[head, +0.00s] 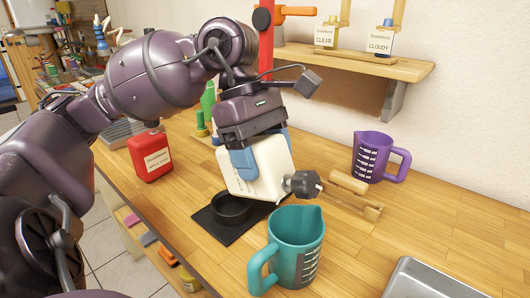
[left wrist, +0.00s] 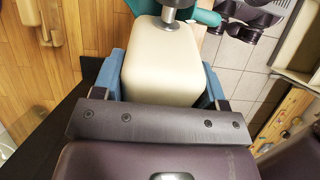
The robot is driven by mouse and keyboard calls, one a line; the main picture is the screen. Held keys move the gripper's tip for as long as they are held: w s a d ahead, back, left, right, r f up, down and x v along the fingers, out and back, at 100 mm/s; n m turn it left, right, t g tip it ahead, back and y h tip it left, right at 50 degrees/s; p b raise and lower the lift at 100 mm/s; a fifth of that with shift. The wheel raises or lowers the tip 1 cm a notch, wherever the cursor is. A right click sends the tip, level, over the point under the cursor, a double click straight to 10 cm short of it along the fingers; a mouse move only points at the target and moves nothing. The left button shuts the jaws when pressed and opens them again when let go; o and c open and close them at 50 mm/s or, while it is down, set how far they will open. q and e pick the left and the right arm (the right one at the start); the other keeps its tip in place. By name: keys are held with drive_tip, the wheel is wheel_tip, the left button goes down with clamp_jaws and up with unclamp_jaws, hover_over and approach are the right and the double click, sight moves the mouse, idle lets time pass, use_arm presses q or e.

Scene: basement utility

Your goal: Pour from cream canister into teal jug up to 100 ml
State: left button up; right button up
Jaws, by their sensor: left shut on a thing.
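The cream canister (head: 262,168) is tilted in my left gripper (head: 262,152), its dark-capped spout end leaning right toward the teal jug. The gripper's blue fingers are shut on its sides. In the left wrist view the canister (left wrist: 165,75) sits between both fingers, with its neck pointing away. The teal jug (head: 297,240) stands upright on the wooden bench, with its handle to the left and dark measuring marks on its side. Part of it shows behind the canister neck in the left wrist view (left wrist: 207,18). No stream or liquid level is visible. My right gripper is not in view.
A black mat (head: 222,235) with a round dark ring (head: 231,208) lies below the canister. A red container (head: 151,156) stands left, a purple jug (head: 371,157) back right. A wooden block (head: 350,184) and a metal sink (head: 430,278) are to the right. A shelf (head: 350,62) hangs behind.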

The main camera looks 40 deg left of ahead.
use_arm(q)
drive_tip(key=shift+s+r, duration=0.1)
drive_tip(key=shift+r, duration=0.05)
drive_tip(key=shift+f+y+b, duration=0.25)
drive_tip(key=shift+y+b, duration=0.1)
drive_tip(key=shift+y, duration=0.05)
drive_tip(key=shift+d, duration=0.1)
idle(2.2)
drive_tip(key=shift+d+f+y+b, duration=0.15)
drive_tip(key=shift+y+b, duration=0.3)
drive_tip(key=shift+y, duration=0.05)
idle(1.0)
